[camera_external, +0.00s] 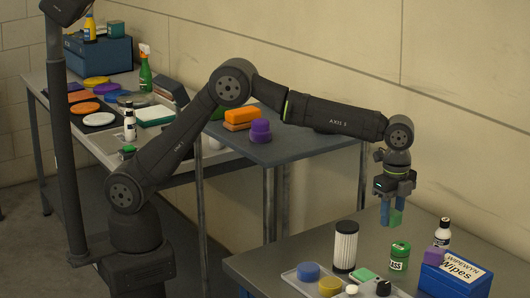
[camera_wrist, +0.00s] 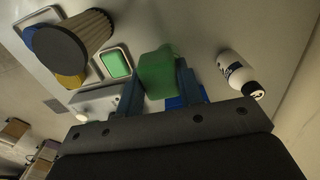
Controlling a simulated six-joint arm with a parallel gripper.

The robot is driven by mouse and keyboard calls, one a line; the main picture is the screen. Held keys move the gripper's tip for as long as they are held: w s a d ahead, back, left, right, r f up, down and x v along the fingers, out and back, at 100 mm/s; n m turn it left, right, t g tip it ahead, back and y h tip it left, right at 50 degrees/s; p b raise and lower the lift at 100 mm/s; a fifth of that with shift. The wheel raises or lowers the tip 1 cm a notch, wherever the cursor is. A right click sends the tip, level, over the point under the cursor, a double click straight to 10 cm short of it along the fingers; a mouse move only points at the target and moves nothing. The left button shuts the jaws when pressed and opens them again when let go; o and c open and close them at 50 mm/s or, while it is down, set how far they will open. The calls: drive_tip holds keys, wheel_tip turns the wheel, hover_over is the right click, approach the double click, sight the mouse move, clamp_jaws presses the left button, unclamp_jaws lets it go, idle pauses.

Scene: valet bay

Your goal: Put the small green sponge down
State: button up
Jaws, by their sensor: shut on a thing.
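My gripper (camera_external: 391,208) is shut on a small green sponge (camera_external: 396,218), held in the air above the right-hand bench. In the wrist view the sponge (camera_wrist: 158,70) sits between the blue fingers (camera_wrist: 158,88).
A pleated filter (camera_external: 344,246) stands left of the canister. Bare bench (camera_external: 262,266) shows at left. A raised shelf (camera_external: 300,142) is behind.

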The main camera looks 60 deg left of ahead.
drive_tip(key=w+a+f, duration=0.1)
drive_tip(key=w+f, duration=0.1)
drive_tip(key=w, duration=0.1)
drive_tip(key=w+a+f, duration=0.1)
drive_tip(key=w+f, duration=0.1)
drive_tip(key=w, duration=0.2)
drive_tip(key=w+a+f, duration=0.2)
drive_tip(key=w+f, duration=0.1)
drive_tip(key=shift+w, duration=0.2)
drive_tip(key=shift+f, duration=1.9)
drive_tip(key=shift+f, duration=0.1)
drive_tip(key=o, duration=0.9)
drive_tip(key=shift+o, duration=0.2)
wheel_tip(320, 180, up, 12)
